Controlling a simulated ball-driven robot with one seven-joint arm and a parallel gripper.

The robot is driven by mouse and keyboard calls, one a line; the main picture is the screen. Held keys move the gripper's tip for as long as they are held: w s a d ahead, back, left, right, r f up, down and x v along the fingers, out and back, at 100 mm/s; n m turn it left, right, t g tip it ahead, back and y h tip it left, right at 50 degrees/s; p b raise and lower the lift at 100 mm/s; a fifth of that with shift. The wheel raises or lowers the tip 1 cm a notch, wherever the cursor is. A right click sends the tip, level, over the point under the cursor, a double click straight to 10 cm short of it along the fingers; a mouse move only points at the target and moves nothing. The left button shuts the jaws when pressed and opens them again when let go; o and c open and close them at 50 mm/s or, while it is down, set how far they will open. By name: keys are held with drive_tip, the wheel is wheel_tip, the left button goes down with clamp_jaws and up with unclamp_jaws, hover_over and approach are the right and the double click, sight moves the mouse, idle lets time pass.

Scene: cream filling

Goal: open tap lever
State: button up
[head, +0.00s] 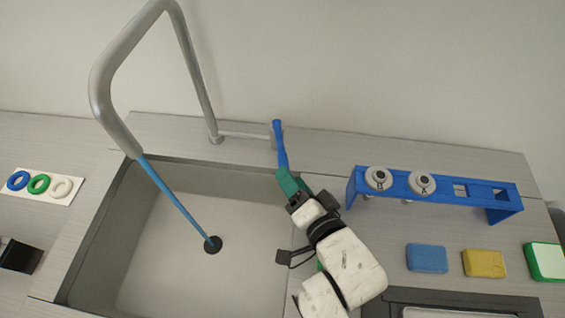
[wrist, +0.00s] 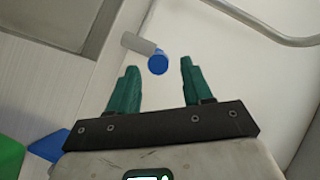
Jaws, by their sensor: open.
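The blue tap lever (head: 280,145) stands at the end of a short grey pipe behind the sink. A blue stream (head: 175,198) runs from the grey tap spout (head: 118,128) to the dark drain in the sink (head: 150,270). My gripper (head: 290,181) is at the lever's lower near end in the head view. In the wrist view my green fingers (wrist: 159,70) are open, with the round blue lever end (wrist: 158,65) showing between their tips. A gap shows on both sides of it. In the head view the fingertips overlap the lever's near end, so contact there is unclear.
A blue rack (head: 450,187) holding two round pieces marked B and A stands right of my gripper. Blue (head: 427,258) and yellow (head: 484,263) sponges lie in front of it. A white board with several coloured rings (head: 38,185) lies left of the sink.

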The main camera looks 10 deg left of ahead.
sight(281, 150)
drive_tip(key=shift+x, duration=2.4)
drive_tip(key=shift+c, duration=0.5)
clamp_jaws()
